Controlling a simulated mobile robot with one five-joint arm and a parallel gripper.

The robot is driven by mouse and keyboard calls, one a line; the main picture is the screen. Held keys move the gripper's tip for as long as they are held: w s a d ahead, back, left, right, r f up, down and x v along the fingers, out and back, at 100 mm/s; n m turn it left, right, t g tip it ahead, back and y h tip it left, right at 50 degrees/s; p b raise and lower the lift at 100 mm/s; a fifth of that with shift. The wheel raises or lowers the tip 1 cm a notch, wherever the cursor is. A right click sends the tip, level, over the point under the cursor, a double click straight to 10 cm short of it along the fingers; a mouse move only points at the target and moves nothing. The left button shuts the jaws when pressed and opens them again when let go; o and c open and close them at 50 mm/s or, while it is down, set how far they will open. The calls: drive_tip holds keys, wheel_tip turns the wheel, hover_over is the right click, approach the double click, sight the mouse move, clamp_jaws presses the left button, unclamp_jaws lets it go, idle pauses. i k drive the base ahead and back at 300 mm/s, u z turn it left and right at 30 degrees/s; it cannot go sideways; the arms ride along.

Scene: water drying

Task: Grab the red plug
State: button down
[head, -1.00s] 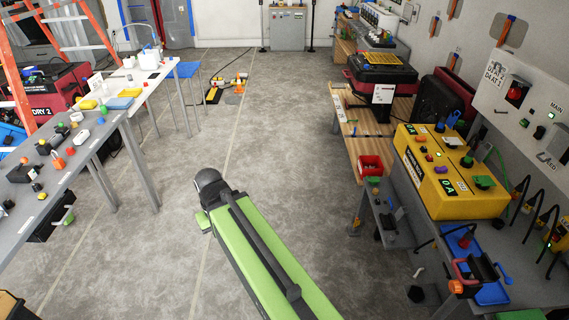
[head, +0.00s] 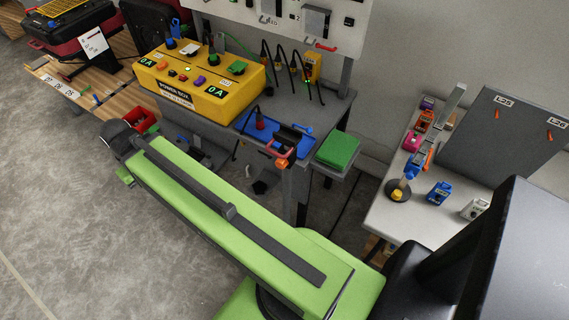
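A small dark red piece (head: 260,122), which looks like a plug on a black cable, stands on a blue tray (head: 243,125) at the right end of the grey workbench. I cannot tell for certain that it is the red plug. A red handle on a black tool (head: 284,143) with an orange tip is at the tray's front right. My green arm crosses the lower middle of the head view, in front of the bench. My gripper does not show; the arm's far end hides what is beyond it.
A yellow power box (head: 197,82) stands left of the tray, with cables behind. A green block (head: 338,150) rests on a low stand to the right. A white table (head: 390,213) with coloured devices is further right. Open grey floor (head: 60,180) lies left.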

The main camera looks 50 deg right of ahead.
sight(261, 126)
drive_tip(key=z, duration=1)
drive_tip(key=i, duration=0.2)
drive_tip(key=u, duration=0.65)
drive_tip(key=k, duration=2.4)
drive_tip(key=z, duration=0.4)
drive_tip(key=i, duration=0.95)
drive_tip(key=z, duration=0.05)
